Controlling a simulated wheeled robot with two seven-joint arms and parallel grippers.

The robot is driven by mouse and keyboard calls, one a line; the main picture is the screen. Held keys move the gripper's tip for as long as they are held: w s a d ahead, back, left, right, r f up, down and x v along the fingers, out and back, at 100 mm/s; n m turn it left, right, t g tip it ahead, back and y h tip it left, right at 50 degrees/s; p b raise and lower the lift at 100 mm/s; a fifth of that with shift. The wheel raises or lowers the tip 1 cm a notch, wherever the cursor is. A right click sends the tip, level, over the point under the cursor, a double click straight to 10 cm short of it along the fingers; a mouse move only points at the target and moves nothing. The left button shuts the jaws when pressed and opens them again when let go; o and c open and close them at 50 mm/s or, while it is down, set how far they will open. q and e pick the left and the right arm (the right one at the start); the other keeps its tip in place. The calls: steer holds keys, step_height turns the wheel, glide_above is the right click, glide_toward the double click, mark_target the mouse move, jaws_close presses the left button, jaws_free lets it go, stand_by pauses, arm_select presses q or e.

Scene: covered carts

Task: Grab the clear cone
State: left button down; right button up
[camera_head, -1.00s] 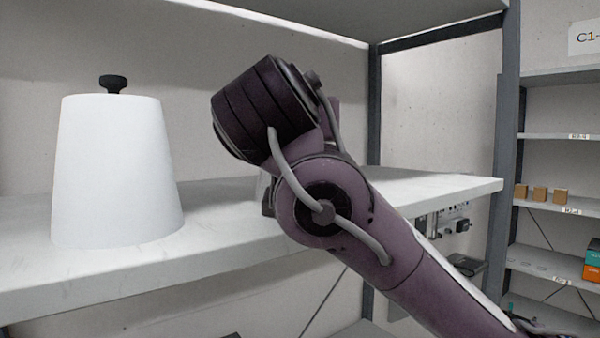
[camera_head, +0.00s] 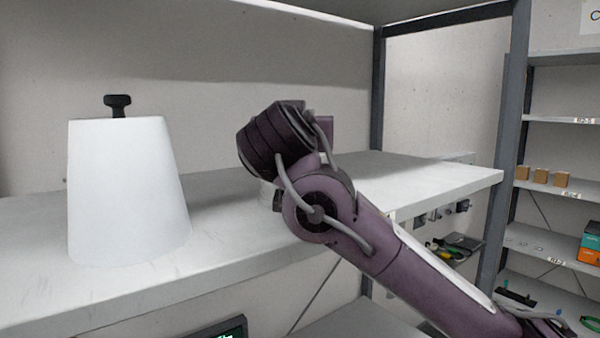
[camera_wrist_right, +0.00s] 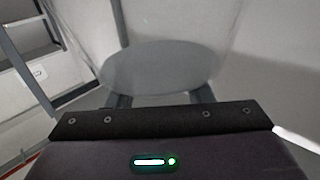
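A white, opaque-looking cone with a black knob (camera_head: 130,190) stands upright on the shelf at the left of the head view. In the right wrist view a grey, see-through oval with faint sloping edges (camera_wrist_right: 165,65) lies just beyond my right gripper (camera_wrist_right: 160,98); it may be part of the clear cone, but I cannot tell for sure. The two fingers stand apart, with no clear grip on anything. In the head view my right arm hides its own gripper and most of what is behind it. My left gripper is not in view.
The grey shelf board (camera_head: 235,235) runs across the view, with a wall behind and a dark upright post (camera_head: 377,95) at its right end. Another rack with small brown boxes (camera_head: 541,177) stands further right. The board between the white cone and my arm is clear.

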jaws_close()
steer(key=shift+r, duration=0.1)
